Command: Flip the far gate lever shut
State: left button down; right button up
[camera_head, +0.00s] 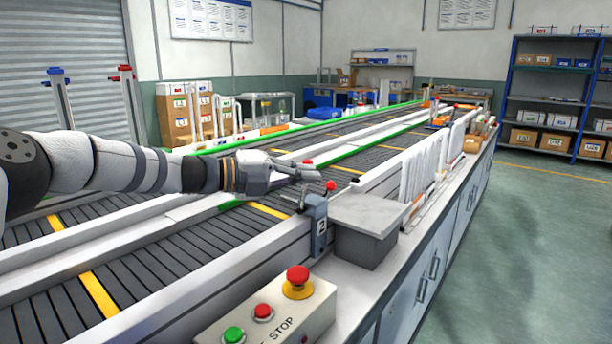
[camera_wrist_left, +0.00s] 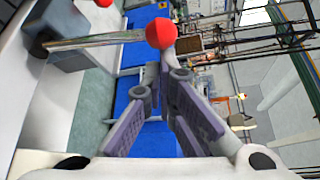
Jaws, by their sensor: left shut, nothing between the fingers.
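My left gripper (camera_head: 314,173) reaches in over the conveyor from the left with its fingers shut and empty. In the head view, one red knob (camera_head: 308,162) shows just above the fingertips, and another red knob (camera_head: 330,186) sits just below and right of them, by the grey post marked 2 (camera_head: 320,225). In the left wrist view, a red ball knob (camera_wrist_left: 160,33) ends a metal lever rod (camera_wrist_left: 100,41) lying crosswise from a grey block. The shut fingers (camera_wrist_left: 165,75) point at this knob; whether they touch it I cannot tell. My right gripper is not in view.
A grey box (camera_head: 365,225) stands beside the post. A control box with red and green buttons (camera_head: 265,312) is at the front. The slatted conveyor (camera_head: 180,255) runs away to the back, with white side rails. Open floor (camera_head: 520,250) lies at the right.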

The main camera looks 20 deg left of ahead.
pick_arm(q)
jog(key=v, duration=1.2)
jog(key=shift+d, duration=0.1)
